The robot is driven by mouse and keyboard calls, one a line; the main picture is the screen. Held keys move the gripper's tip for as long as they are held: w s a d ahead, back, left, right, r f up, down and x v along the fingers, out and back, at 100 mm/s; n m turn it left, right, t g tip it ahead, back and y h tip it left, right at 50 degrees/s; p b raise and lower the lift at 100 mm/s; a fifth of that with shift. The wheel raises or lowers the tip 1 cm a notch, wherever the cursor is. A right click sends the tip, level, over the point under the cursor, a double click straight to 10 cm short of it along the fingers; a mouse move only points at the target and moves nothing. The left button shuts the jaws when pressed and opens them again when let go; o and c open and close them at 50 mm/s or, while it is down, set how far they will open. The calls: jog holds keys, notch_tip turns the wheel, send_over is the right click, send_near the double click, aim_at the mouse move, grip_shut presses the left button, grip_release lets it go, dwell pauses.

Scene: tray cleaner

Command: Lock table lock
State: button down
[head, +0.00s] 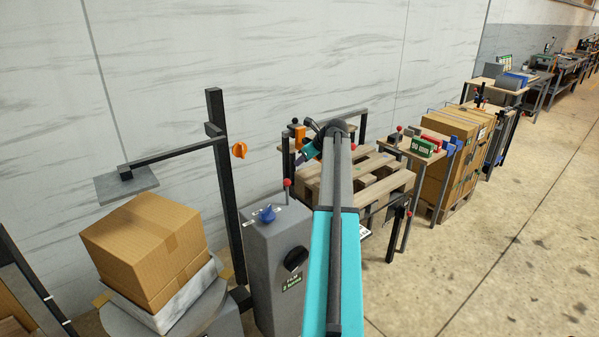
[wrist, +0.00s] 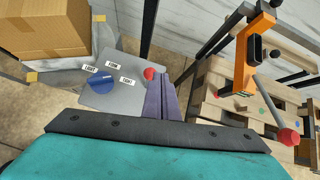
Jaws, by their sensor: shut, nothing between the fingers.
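In the wrist view an orange bracket (wrist: 243,62) with a black insert stands at the right, by the wooden pallet table. A grey lever with a red ball (wrist: 289,137) reaches out below it. No label marks any part as the table lock. The orange bracket (head: 299,135) also shows in the head view, behind my arm. My gripper (wrist: 160,80) is shut and empty, left of the bracket and apart from it. Its fingers appear beside a red ball (wrist: 150,73) at the grey cabinet's edge; I cannot tell if they touch. In the head view my arm partly hides this area.
The grey cabinet (head: 276,245) carries a blue knob (head: 266,214) and a red-ball lever (head: 287,183). A cardboard box (head: 145,245) sits on a turntable at left. The wooden pallet (head: 385,178) lies behind my arm. Open floor (head: 500,260) is at right.

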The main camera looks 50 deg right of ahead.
jog(key=shift+s+r, duration=0.1)
jog(key=shift+r, duration=1.1)
